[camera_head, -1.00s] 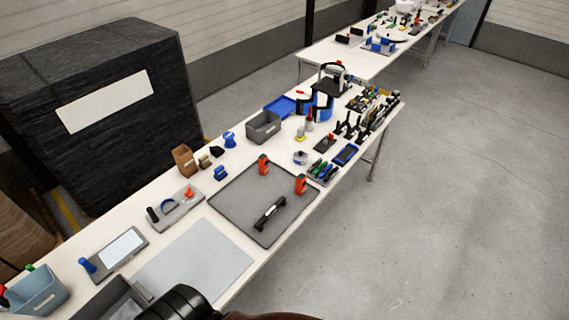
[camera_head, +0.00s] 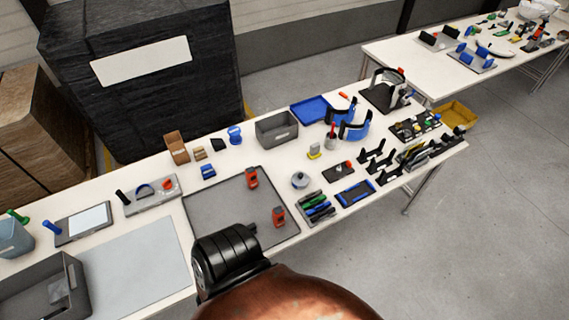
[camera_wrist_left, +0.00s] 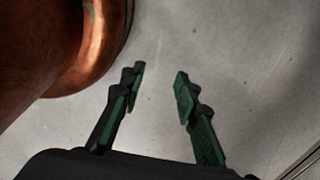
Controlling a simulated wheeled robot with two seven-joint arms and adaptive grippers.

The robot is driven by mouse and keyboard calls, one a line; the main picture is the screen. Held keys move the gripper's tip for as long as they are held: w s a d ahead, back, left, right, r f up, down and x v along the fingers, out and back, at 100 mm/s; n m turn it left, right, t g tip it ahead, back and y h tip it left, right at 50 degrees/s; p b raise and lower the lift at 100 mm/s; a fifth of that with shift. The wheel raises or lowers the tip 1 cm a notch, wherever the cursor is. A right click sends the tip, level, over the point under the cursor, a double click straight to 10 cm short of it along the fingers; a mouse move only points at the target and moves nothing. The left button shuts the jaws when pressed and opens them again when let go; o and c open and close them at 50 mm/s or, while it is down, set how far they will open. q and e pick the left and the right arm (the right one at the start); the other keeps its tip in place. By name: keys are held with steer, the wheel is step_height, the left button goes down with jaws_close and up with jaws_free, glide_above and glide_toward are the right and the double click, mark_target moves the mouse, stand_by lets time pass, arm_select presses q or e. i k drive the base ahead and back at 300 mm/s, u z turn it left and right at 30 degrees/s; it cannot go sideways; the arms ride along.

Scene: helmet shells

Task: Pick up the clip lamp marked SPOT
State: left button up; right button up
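Two upright orange-red devices with dark parts, one farther back (camera_head: 252,178) and one nearer (camera_head: 278,217), stand on a dark grey mat (camera_head: 215,195) in the head view. No SPOT marking is readable, so I cannot tell whether either is the clip lamp. My black and copper arm part covers the front of the mat. My left gripper (camera_wrist_left: 157,85) is open and empty in the left wrist view, with grey floor behind its green-and-black fingers. No gripper fingers show in the head view. My right gripper is not in view.
A grey bin (camera_head: 277,128), a blue tray (camera_head: 310,108) and blue curved stands (camera_head: 355,125) sit behind the mat. A pen tray (camera_head: 316,208) and black racks (camera_head: 377,160) lie to its right. A light grey sheet (camera_head: 130,255) is bare. Open floor lies right.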

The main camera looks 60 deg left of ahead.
mark_target(250, 172)
steer(key=i, duration=1.85)
steer(key=u, duration=4.5)
steer(key=i, duration=0.1)
steer(key=u, duration=0.25)
